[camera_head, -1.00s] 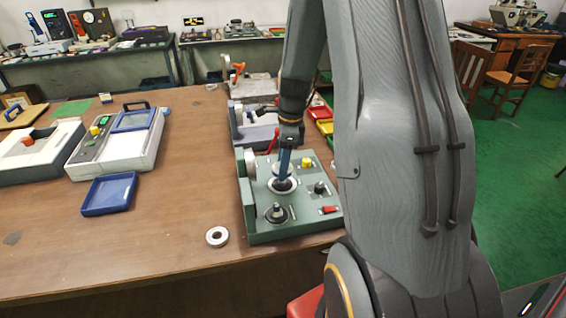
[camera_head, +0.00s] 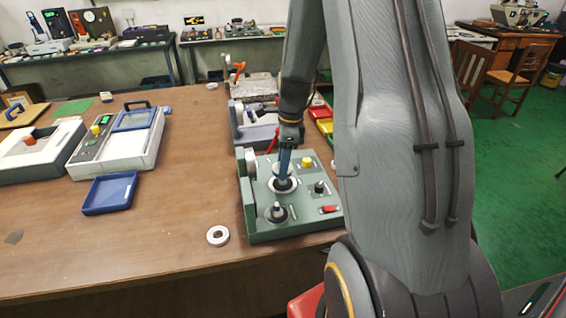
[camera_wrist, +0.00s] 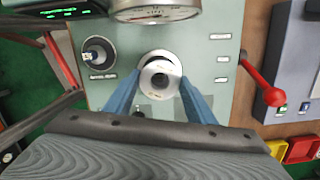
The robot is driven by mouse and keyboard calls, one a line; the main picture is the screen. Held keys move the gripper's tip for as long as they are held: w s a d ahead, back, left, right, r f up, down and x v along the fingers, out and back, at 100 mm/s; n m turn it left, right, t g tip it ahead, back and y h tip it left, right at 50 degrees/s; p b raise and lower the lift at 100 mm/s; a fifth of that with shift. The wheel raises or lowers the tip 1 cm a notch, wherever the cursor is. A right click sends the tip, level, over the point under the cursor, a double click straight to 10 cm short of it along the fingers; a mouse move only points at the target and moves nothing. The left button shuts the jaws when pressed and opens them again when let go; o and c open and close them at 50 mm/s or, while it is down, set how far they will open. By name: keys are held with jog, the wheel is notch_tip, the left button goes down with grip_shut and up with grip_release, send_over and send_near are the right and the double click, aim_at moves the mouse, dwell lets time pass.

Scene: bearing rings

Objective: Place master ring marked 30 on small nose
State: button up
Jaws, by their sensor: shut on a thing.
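My gripper (camera_head: 284,180) points down over the round seat in the middle of the green gauge fixture (camera_head: 300,222). In the wrist view, my blue fingers (camera_wrist: 160,88) are shut on a metal ring (camera_wrist: 160,92) at that seat, around or just above its central nose. Its marking is too small to read, and I cannot tell whether it is seated. A second nose (camera_head: 276,211) stands bare at the near left of the fixture. It also shows at upper left in the wrist view (camera_wrist: 98,52), with an unreadable label. Another pale ring (camera_head: 217,236) lies flat on the table.
A yellow knob (camera_head: 306,163), a black knob (camera_head: 320,187) and a red switch (camera_head: 329,209) sit on the fixture's right. A red lever (camera_wrist: 262,89) stands beyond it.

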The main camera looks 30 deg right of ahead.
jog(key=shift+f+b, duration=0.95)
jog(key=shift+f, duration=1.25)
jog(key=o, duration=1.5)
jog(key=shift+r, duration=0.15)
jog(key=shift+s+d+r+b, duration=0.15)
jog(key=shift+r+b, duration=0.15)
jog(key=shift+r, duration=0.95)
jog(key=shift+d+r+b, duration=0.15)
jog(key=shift+r+b, duration=0.1)
jog(key=shift+r, duration=1)
jog(key=shift+s+d+r+b, duration=0.15)
jog(key=shift+r+b, duration=0.15)
jog(key=shift+r, duration=0.95)
